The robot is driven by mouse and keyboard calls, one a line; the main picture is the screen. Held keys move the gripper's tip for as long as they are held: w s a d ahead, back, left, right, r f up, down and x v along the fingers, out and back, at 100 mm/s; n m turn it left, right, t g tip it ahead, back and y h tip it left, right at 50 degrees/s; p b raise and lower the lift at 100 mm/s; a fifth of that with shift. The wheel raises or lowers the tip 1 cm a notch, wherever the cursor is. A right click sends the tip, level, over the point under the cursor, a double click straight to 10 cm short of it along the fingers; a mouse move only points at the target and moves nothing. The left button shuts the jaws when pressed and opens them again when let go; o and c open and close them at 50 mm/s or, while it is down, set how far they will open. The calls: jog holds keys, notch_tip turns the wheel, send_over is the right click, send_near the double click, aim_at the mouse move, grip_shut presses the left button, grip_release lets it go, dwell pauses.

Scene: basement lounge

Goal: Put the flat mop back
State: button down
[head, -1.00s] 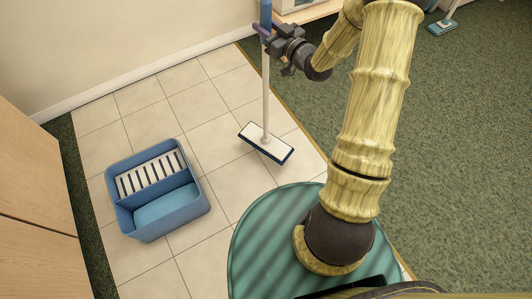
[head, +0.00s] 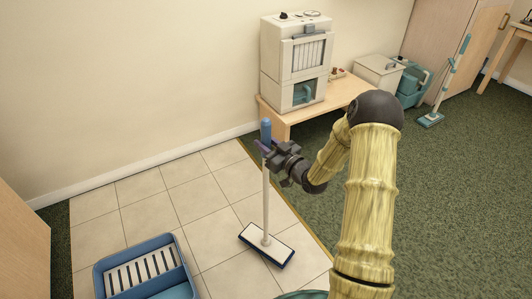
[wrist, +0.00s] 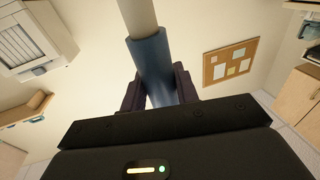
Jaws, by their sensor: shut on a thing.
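The flat mop stands upright, with a white pole (head: 266,205), a blue grip at its top (head: 265,131) and a flat white, dark-edged head (head: 266,245). My gripper (head: 264,147) is shut around the blue grip. In the wrist view the grip (wrist: 152,65) runs between my two dark fingers, with the pale pole beyond it. The mop head is at or just above the tiles near the carpet edge; I cannot tell if it touches. A blue bucket (head: 184,293) with a white slatted tray stands on the tiles at lower left, cut off by the frame.
A low wooden bench (head: 345,98) by the wall holds a beige machine (head: 296,62). A grey box (head: 378,72), a teal container (head: 408,90) and a teal long-handled cleaner (head: 430,120) stand farther right near a wooden cabinet (head: 445,40). Green carpet (head: 455,210) at right is clear.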

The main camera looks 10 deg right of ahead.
jog(key=shift+f+b, duration=0.5)
jog(key=shift+f, duration=1.5)
jog(key=c, duration=1.1)
grip_release()
jog(key=shift+o, duration=0.2)
jog(key=shift+r, duration=0.1)
jog(key=shift+s+d, duration=0.1)
jog(key=shift+s, duration=0.05)
jog(key=p+v, duration=0.1)
jog(key=v, duration=1)
jog(key=shift+s+d, duration=0.2)
jog(key=shift+s, duration=0.1)
